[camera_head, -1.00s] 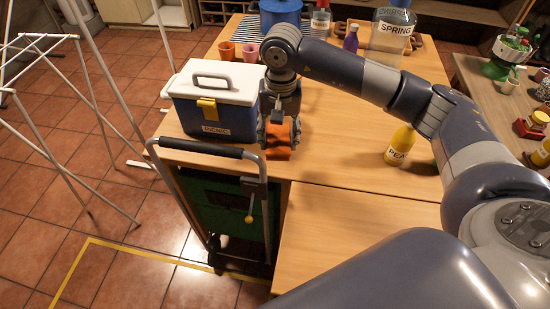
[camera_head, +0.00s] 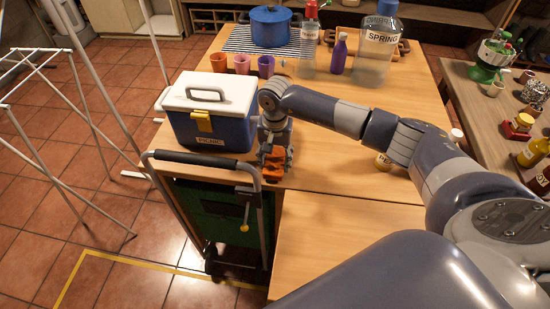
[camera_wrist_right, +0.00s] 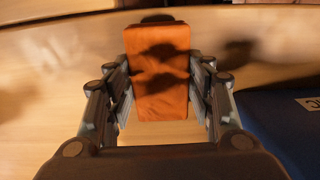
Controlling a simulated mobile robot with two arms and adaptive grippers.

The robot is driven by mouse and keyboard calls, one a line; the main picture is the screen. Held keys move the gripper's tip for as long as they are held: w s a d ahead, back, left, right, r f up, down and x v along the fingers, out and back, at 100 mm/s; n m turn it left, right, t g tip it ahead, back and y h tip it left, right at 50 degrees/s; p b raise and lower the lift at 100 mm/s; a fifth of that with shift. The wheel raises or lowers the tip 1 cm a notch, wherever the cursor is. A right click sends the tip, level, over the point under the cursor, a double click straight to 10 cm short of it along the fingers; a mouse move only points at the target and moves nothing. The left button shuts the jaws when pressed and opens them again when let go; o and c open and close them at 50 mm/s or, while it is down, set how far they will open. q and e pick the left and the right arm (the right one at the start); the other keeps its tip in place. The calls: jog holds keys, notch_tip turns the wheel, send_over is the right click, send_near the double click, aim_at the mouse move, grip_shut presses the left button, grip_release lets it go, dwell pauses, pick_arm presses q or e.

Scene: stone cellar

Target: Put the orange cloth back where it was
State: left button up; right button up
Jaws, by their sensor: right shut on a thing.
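The orange cloth (camera_head: 274,164) is a folded block held between the fingers of my right gripper (camera_head: 273,153), above the front left part of the wooden table. In the right wrist view the cloth (camera_wrist_right: 160,85) sits upright between the two fingers (camera_wrist_right: 160,100), which close on its sides. The gripper is just to the right of the blue and white picnic cooler (camera_head: 210,110). I cannot tell whether the cloth touches the table. My left gripper is not in view.
A hand truck (camera_head: 205,157) stands against the table's front left edge. A white drying rack (camera_head: 60,140) is on the floor at left. Cups (camera_head: 242,64), a blue pot (camera_head: 271,26) and a large bottle (camera_head: 376,50) stand at the back. The table's middle (camera_head: 330,110) is mostly clear.

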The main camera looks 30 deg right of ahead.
jog(key=shift+f, duration=0.35)
jog(key=shift+f, duration=0.1)
jog(key=shift+f+b, duration=0.1)
jog(key=shift+b, duration=0.2)
jog(key=o, duration=0.9)
jog(key=shift+o, duration=0.2)
jog(key=shift+r, duration=0.2)
